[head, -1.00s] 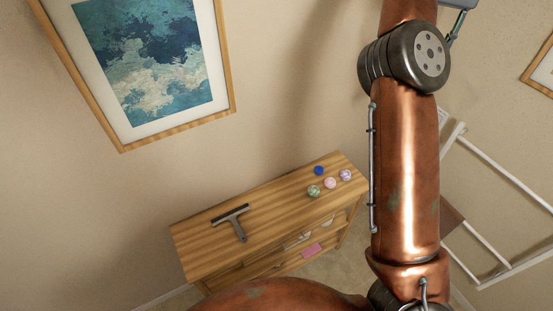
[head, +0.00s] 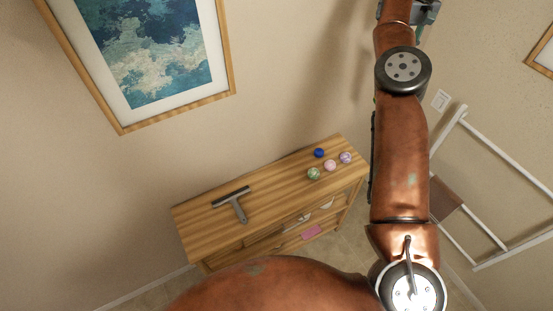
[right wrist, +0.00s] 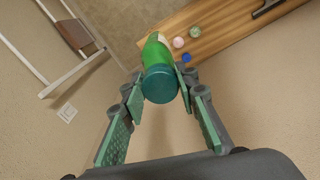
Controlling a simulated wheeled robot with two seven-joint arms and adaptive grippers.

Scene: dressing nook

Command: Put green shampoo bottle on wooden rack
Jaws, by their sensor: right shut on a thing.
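The green shampoo bottle (right wrist: 158,72) shows in the right wrist view, its dark teal cap end toward the camera. My right gripper (right wrist: 160,84) has its fingers closed on both sides of the bottle and holds it up in the air. In the head view the right arm rises along the right side, and its gripper is mostly cut off at the top edge. The wooden rack (head: 270,192) stands against the wall, low in the head view; its top also shows in the right wrist view (right wrist: 225,32), beyond the bottle. My left gripper is not in view.
On the rack top lie a squeegee (head: 232,202), a blue ball (head: 319,153), a green ball (head: 313,174), a pink ball (head: 330,165) and a purple ball (head: 345,158). A pink item (head: 311,232) is on a lower shelf. A white ladder-like frame (head: 500,158) leans at right.

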